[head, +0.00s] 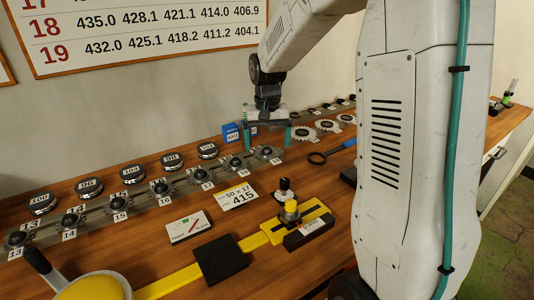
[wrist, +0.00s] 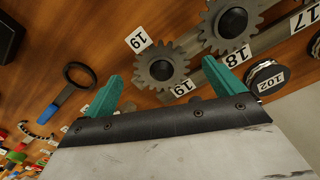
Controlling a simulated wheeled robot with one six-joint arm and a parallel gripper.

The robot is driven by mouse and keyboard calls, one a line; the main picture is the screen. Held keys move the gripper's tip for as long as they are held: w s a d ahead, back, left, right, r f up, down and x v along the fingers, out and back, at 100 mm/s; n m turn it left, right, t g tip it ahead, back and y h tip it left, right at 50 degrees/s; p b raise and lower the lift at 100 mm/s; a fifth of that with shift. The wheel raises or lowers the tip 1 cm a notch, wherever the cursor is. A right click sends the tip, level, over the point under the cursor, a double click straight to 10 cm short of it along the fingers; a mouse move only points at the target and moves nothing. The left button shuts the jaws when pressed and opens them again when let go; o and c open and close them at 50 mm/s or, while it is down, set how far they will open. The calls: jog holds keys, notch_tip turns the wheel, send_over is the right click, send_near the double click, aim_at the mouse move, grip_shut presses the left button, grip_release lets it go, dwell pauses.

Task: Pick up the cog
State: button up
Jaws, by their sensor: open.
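Several dark grey toothed cogs sit in a row on a long metal rail (head: 140,207), with number labels from 13 to 19. The cog at the 19 label (head: 265,152) is at the rail's right part; it also shows in the wrist view (wrist: 161,66). The cog at the 18 label (wrist: 232,22) is beside it. My gripper (head: 267,147) has two teal fingers and is open above the 19 cog. In the wrist view my gripper (wrist: 160,72) has its fingers apart on either side of that cog, with nothing seen held.
Black numbered tins (head: 132,173) stand behind the rail, with a blue box (head: 231,132) near my gripper.

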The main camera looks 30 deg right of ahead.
jog(key=shift+f, duration=1.25)
jog(key=c, duration=1.1)
jog(key=shift+o, duration=0.2)
